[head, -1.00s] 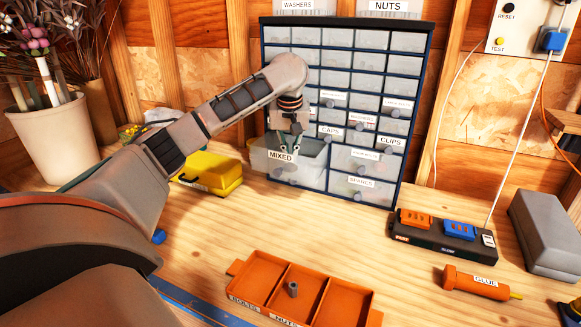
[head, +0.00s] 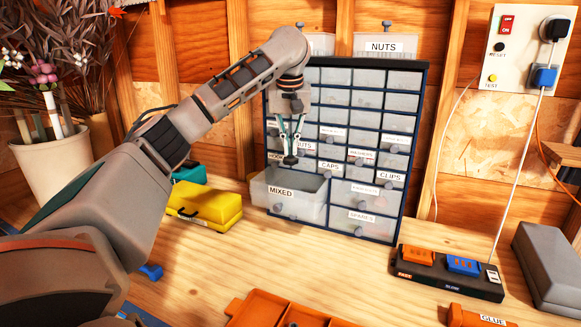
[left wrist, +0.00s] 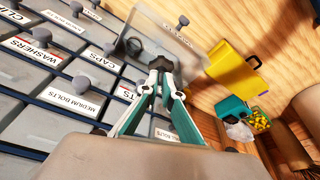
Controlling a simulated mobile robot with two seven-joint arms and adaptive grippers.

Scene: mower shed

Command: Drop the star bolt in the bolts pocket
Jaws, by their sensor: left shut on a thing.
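My left gripper (head: 290,155) is shut on a small dark thing, taken to be the star bolt (head: 290,161), just above the open MIXED drawer (head: 303,209). In the left wrist view the dark bolt (left wrist: 160,63) sits between the fingertips; its star shape is not clear. The drawer (left wrist: 180,38) lies beyond it there, with a dark ring-shaped thing (left wrist: 133,46) near its edge. The orange tray (head: 262,306) shows only its back part at the bottom edge; its BOLTS label is out of view. My right gripper is not in view.
The drawer cabinet (head: 424,100) stands behind the gripper. A yellow case (head: 205,207) lies left of the drawer. A switch strip (head: 447,272), an orange glue tube (head: 475,317) and a grey box (head: 550,262) are at right. The bench between drawer and tray is clear.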

